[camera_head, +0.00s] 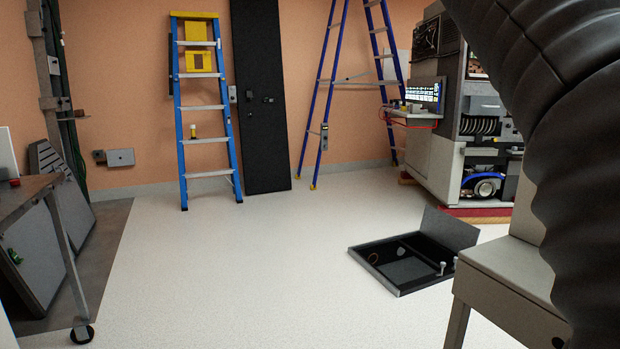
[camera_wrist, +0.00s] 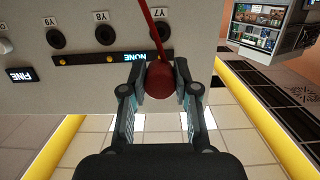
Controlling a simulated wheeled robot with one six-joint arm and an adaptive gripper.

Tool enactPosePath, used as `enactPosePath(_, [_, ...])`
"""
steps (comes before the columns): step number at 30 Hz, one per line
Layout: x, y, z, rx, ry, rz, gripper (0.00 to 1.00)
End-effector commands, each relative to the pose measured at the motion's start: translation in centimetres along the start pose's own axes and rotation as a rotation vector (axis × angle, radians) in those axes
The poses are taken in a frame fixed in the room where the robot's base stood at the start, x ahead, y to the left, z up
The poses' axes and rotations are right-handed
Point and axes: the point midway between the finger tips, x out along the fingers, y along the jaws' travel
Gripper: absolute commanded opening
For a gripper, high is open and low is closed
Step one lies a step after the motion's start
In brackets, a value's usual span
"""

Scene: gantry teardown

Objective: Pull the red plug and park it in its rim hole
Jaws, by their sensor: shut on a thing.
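In the wrist view, my gripper (camera_wrist: 160,84) is shut on the red plug (camera_wrist: 162,79), a rounded red body between the two fingertips. A thin red cable (camera_wrist: 149,22) runs up from it. Behind it is a pale panel (camera_wrist: 85,90), seen upside down, with dark round holes labelled Y9 (camera_wrist: 57,39), Y8 (camera_wrist: 105,35) and Y7 (camera_wrist: 160,31). The cable passes across the Y7 area. The plug's far end is hidden, so I cannot tell whether it touches the panel. My gripper is out of sight in the head view.
In the head view, an open floor hatch (camera_head: 400,270) lies near a beige stand (camera_head: 510,275). A blue ladder (camera_head: 204,110) leans at the back wall. The middle floor is clear.

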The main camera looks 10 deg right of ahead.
Motion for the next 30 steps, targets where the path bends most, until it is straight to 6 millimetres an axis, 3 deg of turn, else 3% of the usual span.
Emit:
enactPosePath(5, [-2.3, -0.1, 0.1, -0.002, -0.001, -0.006, 0.0])
enactPosePath(30, [-3.9, -4.0, 13.9, -0.346, -0.235, -0.313, 0.0])
